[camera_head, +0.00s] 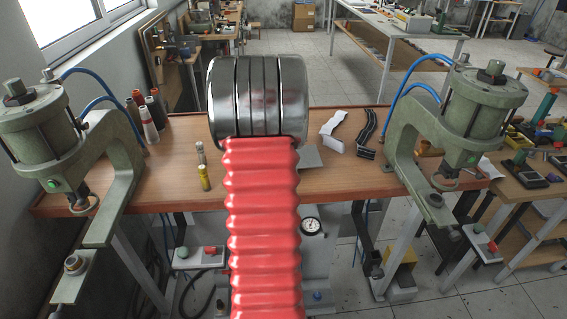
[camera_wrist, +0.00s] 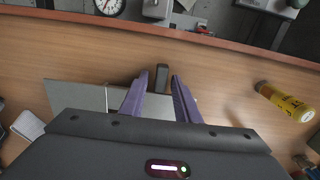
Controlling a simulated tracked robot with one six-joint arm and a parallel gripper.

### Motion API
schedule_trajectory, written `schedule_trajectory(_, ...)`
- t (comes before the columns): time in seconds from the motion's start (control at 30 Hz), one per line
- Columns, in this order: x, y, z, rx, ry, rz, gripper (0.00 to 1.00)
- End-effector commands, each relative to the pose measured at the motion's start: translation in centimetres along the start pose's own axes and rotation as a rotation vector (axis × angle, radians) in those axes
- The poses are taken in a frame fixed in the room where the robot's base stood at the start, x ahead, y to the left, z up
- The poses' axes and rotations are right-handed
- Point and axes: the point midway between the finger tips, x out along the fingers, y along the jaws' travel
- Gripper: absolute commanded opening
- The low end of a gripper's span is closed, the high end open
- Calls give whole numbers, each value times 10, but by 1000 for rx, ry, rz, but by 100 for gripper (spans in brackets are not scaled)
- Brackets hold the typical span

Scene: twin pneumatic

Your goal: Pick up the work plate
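The work plate is probably the flat grey sheet (camera_wrist: 75,95) lying on the wooden bench under my gripper in the wrist view. Its right part is mostly hidden by the fingers and the gripper body. A grey corner of it (camera_head: 310,157) shows beside my red arm in the head view. My gripper (camera_wrist: 160,78) has two purple fingers standing apart. A small dark upright block (camera_wrist: 162,76) shows between the fingertips, with a gap on each side. I cannot tell whether the block belongs to the plate. My arm hides the gripper in the head view.
Green pneumatic presses stand at the bench's left (camera_head: 50,135) and right (camera_head: 460,120). White (camera_head: 333,130) and dark (camera_head: 367,130) bent parts lie right.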

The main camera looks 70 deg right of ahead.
Motion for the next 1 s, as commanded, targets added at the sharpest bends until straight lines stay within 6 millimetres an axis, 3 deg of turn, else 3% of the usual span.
schedule_trajectory(0.4,0,0,0,0,0,0,0)
schedule_trajectory(0.77,-1,0,-1,0,2,0,0)
schedule_trajectory(1.0,-18,0,-1,0,5,1,0)
